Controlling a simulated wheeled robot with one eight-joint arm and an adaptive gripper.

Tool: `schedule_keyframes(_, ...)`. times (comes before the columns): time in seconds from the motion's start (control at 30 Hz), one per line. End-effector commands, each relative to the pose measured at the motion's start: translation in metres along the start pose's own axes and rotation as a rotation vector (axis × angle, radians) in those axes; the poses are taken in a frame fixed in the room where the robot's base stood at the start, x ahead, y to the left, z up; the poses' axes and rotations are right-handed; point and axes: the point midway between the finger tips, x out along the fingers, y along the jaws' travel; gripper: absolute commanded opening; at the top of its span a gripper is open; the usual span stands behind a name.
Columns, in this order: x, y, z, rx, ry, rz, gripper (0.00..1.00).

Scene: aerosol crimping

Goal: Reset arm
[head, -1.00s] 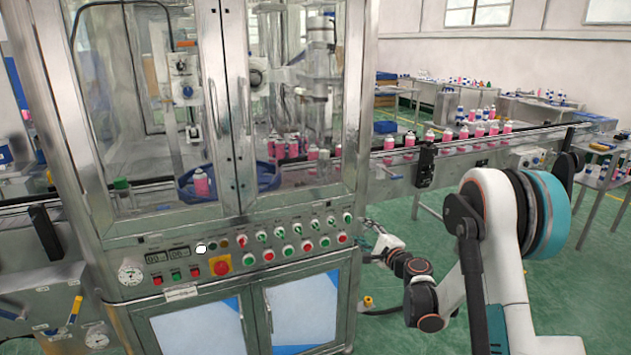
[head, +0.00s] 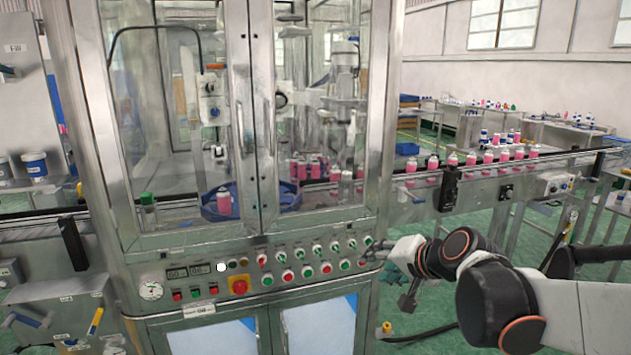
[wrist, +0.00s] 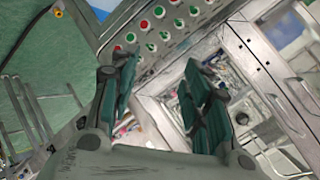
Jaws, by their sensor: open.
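My arm reaches in from the right in the head view. My gripper (head: 382,262) is at the right end of the machine's control panel (head: 205,270), close in front of it or beside it; the exact gap cannot be told. In the wrist view my gripper (wrist: 160,85) shows two green-padded fingers spread apart with nothing between them. Beyond the fingers lie the panel's red and green buttons (wrist: 160,25) and the machine's framed glass door.
The crimping machine's glass cabinet (head: 250,225) holds pink cans in a blue rotary holder (head: 222,212). A conveyor (head: 520,165) with several pink cans (head: 488,156) runs right, above my forearm. A dark cable (head: 420,337) lies there.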

Motion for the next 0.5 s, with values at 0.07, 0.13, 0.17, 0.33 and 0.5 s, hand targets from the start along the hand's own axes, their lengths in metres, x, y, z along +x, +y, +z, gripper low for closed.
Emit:
schedule_keyframes(0.07, -0.022, 0.005, 0.017, -0.07, -0.013, 0.043, 0.43)
schedule_keyframes(0.13, -0.04, 0.011, 0.031, -0.135, -0.027, 0.083, 0.43)
schedule_keyframes(0.17, -0.048, 0.015, 0.037, -0.162, -0.032, 0.1, 0.43)
schedule_keyframes(0.33, -0.089, 0.037, 0.07, -0.316, -0.065, 0.199, 0.43)
schedule_keyframes(0.5, -0.128, 0.067, 0.101, -0.464, -0.1, 0.3, 0.43)
